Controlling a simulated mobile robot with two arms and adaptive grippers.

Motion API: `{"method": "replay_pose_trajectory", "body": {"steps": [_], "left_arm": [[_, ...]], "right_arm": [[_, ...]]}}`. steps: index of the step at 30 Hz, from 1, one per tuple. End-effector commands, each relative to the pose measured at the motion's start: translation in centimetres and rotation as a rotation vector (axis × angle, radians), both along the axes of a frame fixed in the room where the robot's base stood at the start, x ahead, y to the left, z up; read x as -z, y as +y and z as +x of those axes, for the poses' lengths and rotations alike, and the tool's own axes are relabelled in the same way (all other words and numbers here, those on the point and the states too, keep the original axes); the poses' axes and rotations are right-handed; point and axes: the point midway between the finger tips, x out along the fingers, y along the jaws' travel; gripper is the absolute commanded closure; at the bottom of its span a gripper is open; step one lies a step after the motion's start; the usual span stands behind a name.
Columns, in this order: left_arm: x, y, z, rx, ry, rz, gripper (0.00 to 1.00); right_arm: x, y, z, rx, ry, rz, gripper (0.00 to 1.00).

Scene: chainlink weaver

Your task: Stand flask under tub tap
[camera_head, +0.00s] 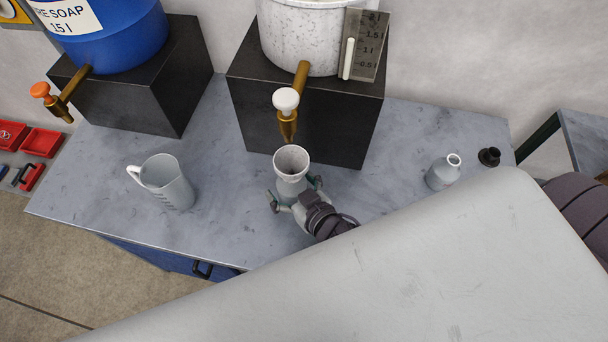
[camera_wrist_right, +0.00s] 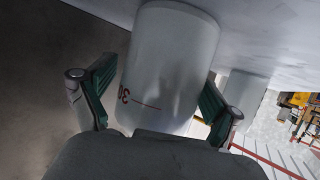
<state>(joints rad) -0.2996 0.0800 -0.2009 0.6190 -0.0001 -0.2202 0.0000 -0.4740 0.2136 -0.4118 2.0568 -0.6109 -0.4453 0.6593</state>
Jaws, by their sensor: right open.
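The flask (camera_head: 291,182) is pale grey with a wide flared mouth and stands upright on the grey bench. Its mouth shows just below the brass spout of the tub tap (camera_head: 288,122), which has a white knob. I cannot tell whether the mouth is exactly beneath the outlet. The tap comes from the white speckled tub (camera_head: 300,35). My right gripper (camera_head: 296,194) is open, with its fingers on either side of the flask. In the right wrist view, the flask (camera_wrist_right: 168,65) is between the fingers (camera_wrist_right: 150,108), with a gap at the left finger. My left gripper is out of view.
The tub stands on a black block (camera_head: 330,122). A blue soap barrel (camera_head: 115,35) with an orange-knobbed tap is at left. A grey jug (camera_head: 168,182) stands left of the flask.

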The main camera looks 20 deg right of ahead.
Motion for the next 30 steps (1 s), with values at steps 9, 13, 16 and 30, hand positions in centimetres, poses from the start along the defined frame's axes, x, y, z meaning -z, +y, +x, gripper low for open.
{"method": "replay_pose_trajectory", "body": {"steps": [9,13,16,30], "left_arm": [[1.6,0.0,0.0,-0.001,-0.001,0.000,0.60],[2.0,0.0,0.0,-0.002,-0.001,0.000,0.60],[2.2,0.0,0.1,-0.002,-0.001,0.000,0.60],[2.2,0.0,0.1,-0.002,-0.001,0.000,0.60]], "right_arm": [[-2.3,-1.2,-6.4,0.001,0.003,0.001,0.09],[-3.2,-1.6,-8.2,0.001,0.003,0.000,0.09],[-3.7,-1.8,-9.1,0.001,0.001,0.000,0.09],[-4.1,-1.9,-9.7,0.001,-0.001,-0.001,0.09]]}}
